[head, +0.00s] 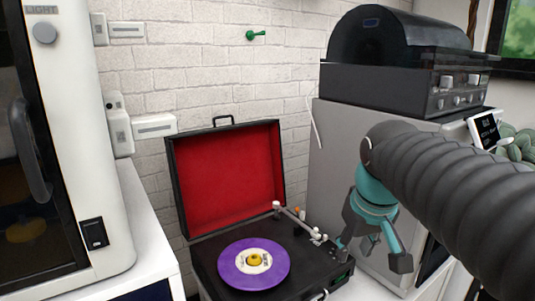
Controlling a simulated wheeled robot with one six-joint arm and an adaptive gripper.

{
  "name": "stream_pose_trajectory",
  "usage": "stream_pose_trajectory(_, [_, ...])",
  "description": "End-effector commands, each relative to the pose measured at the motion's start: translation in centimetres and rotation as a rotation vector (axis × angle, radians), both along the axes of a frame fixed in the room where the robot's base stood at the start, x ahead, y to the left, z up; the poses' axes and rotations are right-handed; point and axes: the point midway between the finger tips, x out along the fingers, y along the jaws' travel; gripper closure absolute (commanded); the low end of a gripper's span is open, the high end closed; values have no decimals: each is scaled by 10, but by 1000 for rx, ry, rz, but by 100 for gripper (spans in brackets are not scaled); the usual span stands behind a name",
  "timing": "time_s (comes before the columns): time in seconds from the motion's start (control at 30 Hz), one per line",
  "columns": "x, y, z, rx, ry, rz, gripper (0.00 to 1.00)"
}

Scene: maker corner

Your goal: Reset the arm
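My gripper (374,252) hangs from my dark ribbed arm on the right, with teal parts and dark fingertips. Its fingers are spread apart and I see nothing between them. It is over or beside the right side of a black suitcase record player (210,260); the exact gap cannot be told. A pale tonearm (300,223) slants across the player's back right, its far left end at the back of the deck. A purple record (238,274) with a white label and yellow centre lies on the platter. I cannot tell whether the tonearm touches anything.
The player's red-lined lid (228,180) stands open against the white brick wall. A white machine (85,150) with a dark door stands at left. A grey cabinet (335,150) bears a black domed device (400,75) at right. A green hook (255,35) is on the wall.

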Motion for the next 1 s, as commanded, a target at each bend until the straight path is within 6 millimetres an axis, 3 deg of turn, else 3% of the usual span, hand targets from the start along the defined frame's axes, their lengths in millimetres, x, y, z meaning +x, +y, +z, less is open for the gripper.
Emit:
stream_pose_trajectory(0.3, [-72,1,-35,44,-101,-109,62])
stream_pose_trajectory(0.5, [-101,2,-60,70,-148,-162,62])
stream_pose_trajectory(0.7, [-111,1,-71,81,-166,-183,62])
stream_pose_trajectory(1.0, [-111,1,-72,81,-166,-183,62])
